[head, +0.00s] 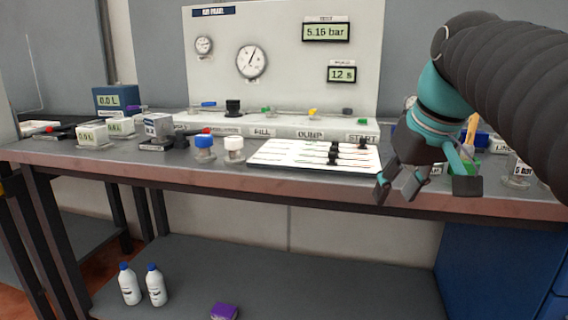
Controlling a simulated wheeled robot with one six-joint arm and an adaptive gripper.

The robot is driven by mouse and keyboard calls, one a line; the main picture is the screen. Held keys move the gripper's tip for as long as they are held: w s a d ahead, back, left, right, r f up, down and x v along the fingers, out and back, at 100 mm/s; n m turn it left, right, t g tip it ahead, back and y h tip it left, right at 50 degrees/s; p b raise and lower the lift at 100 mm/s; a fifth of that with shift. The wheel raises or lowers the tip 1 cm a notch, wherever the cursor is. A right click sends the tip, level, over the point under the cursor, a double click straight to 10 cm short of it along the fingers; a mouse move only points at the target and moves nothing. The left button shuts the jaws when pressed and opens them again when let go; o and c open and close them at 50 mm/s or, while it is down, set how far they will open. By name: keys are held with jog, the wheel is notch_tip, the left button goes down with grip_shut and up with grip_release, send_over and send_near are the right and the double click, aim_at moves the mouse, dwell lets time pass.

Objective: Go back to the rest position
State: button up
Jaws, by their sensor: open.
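My gripper (428,186) is at the right of the head view, in front of the bench's front edge. Its fingers point down and are spread apart, with nothing between them. My arm comes in from the upper right and hides part of the bench behind it. The grey bench (330,192) runs across the view. On it, left of my gripper, lies a white board (280,152) with several black pieces on it.
A white panel (290,80) with gauges and displays stands at the back. A blue-capped jar (204,148) and a white-capped jar (234,149) stand left of the board. Two bottles (130,288) and a purple item (224,312) are on the lower shelf. Small items crowd the bench's right end.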

jog(key=s+f, duration=0.4)
jog(key=f, duration=0.3)
jog(key=s+a+f+m, duration=0.1)
jog(key=s+f, duration=0.3)
jog(key=f, duration=0.4)
jog(key=s+a+f+m+t+h, duration=0.1)
jog(key=s+f, duration=0.3)
jog(key=f, duration=0.4)
jog(key=shift+s+f, duration=0.15)
jog(key=shift+s, duration=0.1)
